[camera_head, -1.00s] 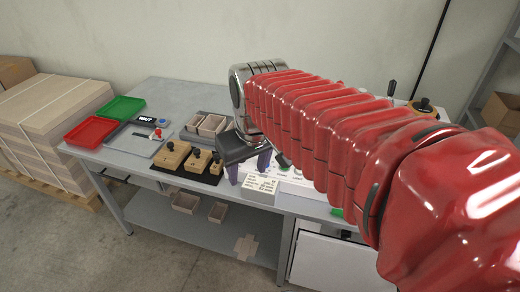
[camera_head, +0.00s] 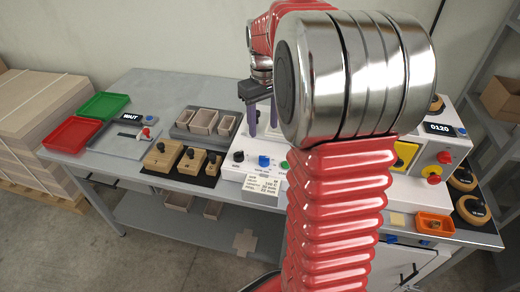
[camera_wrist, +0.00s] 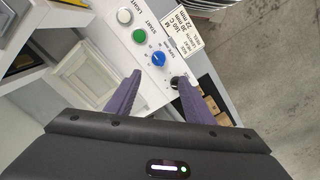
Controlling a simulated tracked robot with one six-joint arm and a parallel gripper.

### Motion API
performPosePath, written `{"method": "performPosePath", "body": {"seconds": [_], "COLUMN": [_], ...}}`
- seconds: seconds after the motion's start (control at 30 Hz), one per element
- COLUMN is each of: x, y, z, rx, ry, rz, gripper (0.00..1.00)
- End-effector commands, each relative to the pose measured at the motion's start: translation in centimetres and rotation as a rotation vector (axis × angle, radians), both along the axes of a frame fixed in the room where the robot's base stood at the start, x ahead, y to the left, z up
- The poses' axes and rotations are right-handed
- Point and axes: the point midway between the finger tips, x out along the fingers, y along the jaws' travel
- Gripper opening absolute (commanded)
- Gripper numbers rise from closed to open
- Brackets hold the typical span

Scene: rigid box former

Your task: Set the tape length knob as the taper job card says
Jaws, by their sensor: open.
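The control panel (camera_head: 240,172) on the bench front has a blue knob (camera_head: 264,161), a black knob (camera_head: 238,156) and a green button (camera_head: 284,166). In the wrist view, the blue knob (camera_wrist: 157,58) has a pale pointer mark and a small printed scale, too small to read surely. A white job card (camera_head: 262,184) leans at the panel's front; it also shows in the wrist view (camera_wrist: 186,28), with small lines in mm and C. My gripper (camera_wrist: 160,80) is open and empty above the panel. The black knob (camera_wrist: 177,81) shows by the right fingertip; contact cannot be told.
Wooden blocks with black knobs (camera_head: 190,160) stand left of the panel, before a grey tray of boxes (camera_head: 205,122). Red (camera_head: 72,134) and green (camera_head: 103,105) trays are farther left. A display (camera_head: 438,128) and orange bin (camera_head: 434,224) are at right.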

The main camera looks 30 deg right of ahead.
Motion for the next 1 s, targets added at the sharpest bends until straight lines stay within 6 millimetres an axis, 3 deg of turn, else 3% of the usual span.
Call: {"method": "performPosePath", "body": {"seconds": [0.53, 1.0], "x": [-0.4, -0.4], "y": [-0.8, -0.8], "z": [-0.9, -7.5], "rx": [0.001, 0.001], "ry": [0.003, 0.004], "rz": [-0.018, -0.019], "gripper": [0.48, 0.48]}}
